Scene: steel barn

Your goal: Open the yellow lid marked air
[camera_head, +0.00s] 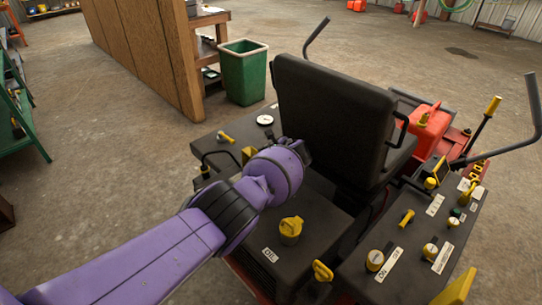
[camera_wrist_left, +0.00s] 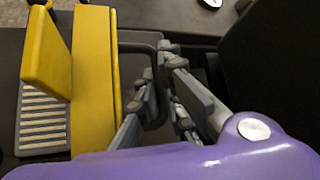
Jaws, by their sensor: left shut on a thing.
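A yellow lid piece (camera_wrist_left: 95,80) is beside my left gripper (camera_wrist_left: 165,95) in the left wrist view. In the head view a small yellow part (camera_head: 247,155) shows beside my purple left wrist. A dark bar loop (camera_wrist_left: 140,46) extends from the yellow piece to between my fingers, which are closed on it. A pale ribbed insert (camera_wrist_left: 42,118) lies left of the yellow piece, with a yellow upright tab (camera_wrist_left: 45,50) over it. The air marking is not readable. My arm hides most of this area in the head view. My right gripper is not in view.
The black seat (camera_head: 330,115) stands right of my wrist. A yellow cap (camera_head: 291,228) sits on the deck marked oil. The right console (camera_head: 405,255) carries several yellow switches. A green bin (camera_head: 243,75) and a wooden partition (camera_head: 150,50) stand behind.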

